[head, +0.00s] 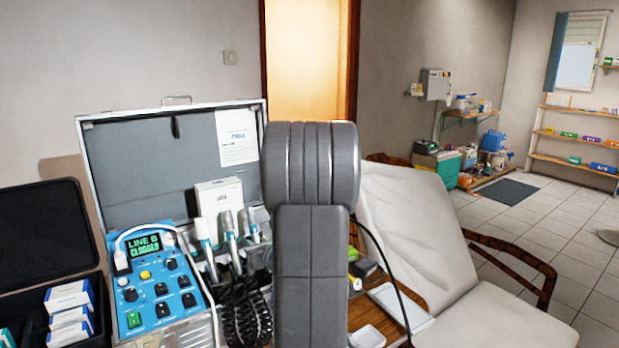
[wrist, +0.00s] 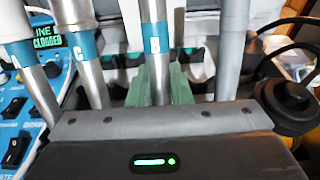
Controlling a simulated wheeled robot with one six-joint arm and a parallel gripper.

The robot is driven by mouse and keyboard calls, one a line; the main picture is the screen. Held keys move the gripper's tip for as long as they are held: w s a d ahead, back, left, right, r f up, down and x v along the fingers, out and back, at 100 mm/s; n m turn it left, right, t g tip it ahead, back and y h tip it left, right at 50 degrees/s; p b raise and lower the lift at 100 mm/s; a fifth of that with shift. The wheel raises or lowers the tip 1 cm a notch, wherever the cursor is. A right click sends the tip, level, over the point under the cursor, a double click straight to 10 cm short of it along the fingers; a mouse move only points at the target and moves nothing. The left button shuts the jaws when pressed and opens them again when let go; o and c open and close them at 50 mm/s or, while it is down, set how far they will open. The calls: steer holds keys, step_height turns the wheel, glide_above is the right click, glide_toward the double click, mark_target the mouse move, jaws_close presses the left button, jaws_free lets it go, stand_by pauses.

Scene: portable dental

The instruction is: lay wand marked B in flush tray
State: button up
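The wand marked B (wrist: 155,45) stands upright in the wrist view, a metal tube with a blue band. Wands marked A (wrist: 25,60) and C (wrist: 82,45) stand to its left. My gripper (wrist: 160,85) has green finger pads on both sides of wand B, close against it. Whether they grip it is unclear. The lower end of wand B is hidden behind my gripper's body. In the head view my arm hides the gripper. A pale shallow tray (head: 402,306) lies right of my arm; I cannot tell whether it is the flush tray.
The open dental case holds a blue control panel (head: 157,285) whose screen reads a clogged line. Coiled black hoses (head: 245,308) hang below the wands. A smaller white dish (head: 367,337) lies near the pale tray. A reclined white chair (head: 430,240) stands to the right.

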mark_target(253, 218)
jaws_close()
steer(key=shift+w+a+r+p, duration=0.25)
steer(key=shift+w+r+p, duration=0.1)
steer(key=shift+r+p, duration=0.7)
steer(key=shift+w+a+r+p, duration=0.35)
steer(key=shift+r+p, duration=0.45)
steer(key=shift+r, duration=0.5)
steer(key=shift+w+a+r+p, duration=0.15)
steer(key=shift+w+r+p, duration=0.25)
steer(key=shift+r+p, duration=0.65)
